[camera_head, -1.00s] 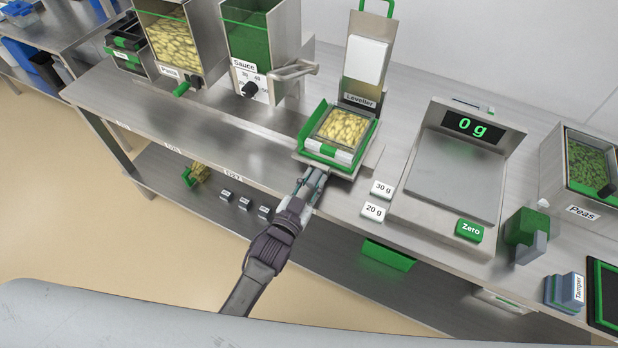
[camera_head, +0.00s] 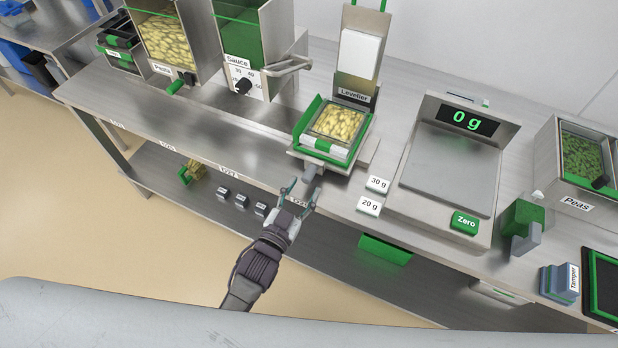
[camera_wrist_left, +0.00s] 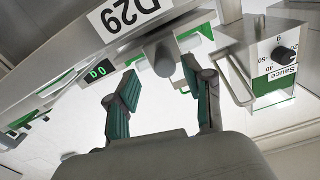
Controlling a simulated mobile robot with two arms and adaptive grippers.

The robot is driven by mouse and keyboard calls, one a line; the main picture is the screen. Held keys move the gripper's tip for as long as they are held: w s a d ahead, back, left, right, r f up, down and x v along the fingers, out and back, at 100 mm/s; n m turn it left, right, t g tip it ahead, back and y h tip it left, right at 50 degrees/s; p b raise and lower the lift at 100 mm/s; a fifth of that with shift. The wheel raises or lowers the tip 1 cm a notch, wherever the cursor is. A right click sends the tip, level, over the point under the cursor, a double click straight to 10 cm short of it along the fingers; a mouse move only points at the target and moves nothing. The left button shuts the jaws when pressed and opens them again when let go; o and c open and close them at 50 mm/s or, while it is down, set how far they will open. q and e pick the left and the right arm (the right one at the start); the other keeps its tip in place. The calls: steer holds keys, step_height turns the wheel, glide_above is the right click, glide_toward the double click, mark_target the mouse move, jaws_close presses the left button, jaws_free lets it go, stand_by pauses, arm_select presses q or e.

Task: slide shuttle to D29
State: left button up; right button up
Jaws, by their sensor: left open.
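The shuttle (camera_head: 306,139) is a green-railed carrier under the leveller (camera_head: 354,97). It holds a clear tray of pasta (camera_head: 339,122). A grey handle (camera_head: 313,173) sticks out from its front toward me. My left gripper (camera_head: 300,193) is open just in front of that handle, apart from it. In the left wrist view the open fingers (camera_wrist_left: 160,93) point at the round end of the handle (camera_wrist_left: 163,62). The D29 label (camera_wrist_left: 124,17) shows upside down on the bench edge beside the handle. My right gripper is not in view.
The sauce dispenser (camera_head: 247,60) and pasta hopper (camera_head: 170,45) stand to the left. The scale (camera_head: 450,170), reading 0 g, and the 30 g and 20 g blocks stand to the right. The bench front (camera_head: 190,130) left of the shuttle is clear.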

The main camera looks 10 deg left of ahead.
arm_select(q)
steer(key=v, duration=0.7)
steer(key=shift+s, duration=0.25)
steer(key=s+a+f+n+g+y, duration=0.1)
steer(key=s+a+f+g, duration=0.15)
steer(key=f, duration=0.65)
steer(key=s+a+f+g+y, duration=0.1)
steer(key=s+a+f+g, duration=0.2)
steer(key=f, duration=0.6)
steer(key=s+a+f+n+g+y, duration=0.15)
steer(key=s+f, duration=0.25)
steer(key=f, duration=0.5)
steer(key=s+a+f+g+y, duration=0.1)
steer(key=s+a+f+g, duration=0.1)
steer(key=s, duration=0.6)
steer(key=s+a+f+g, duration=0.3)
steer(key=s+f+g, duration=0.1)
steer(key=s+f, duration=0.3)
steer(key=s+a+f+g+y, duration=0.1)
steer(key=s+a+f+g, duration=0.2)
steer(key=s, duration=0.6)
step_height(320, 180, down, 3)
steer(key=shift+a+r+n+y, duration=0.25)
steer(key=shift+n+y, duration=0.1)
steer(key=shift+n, duration=0.1)
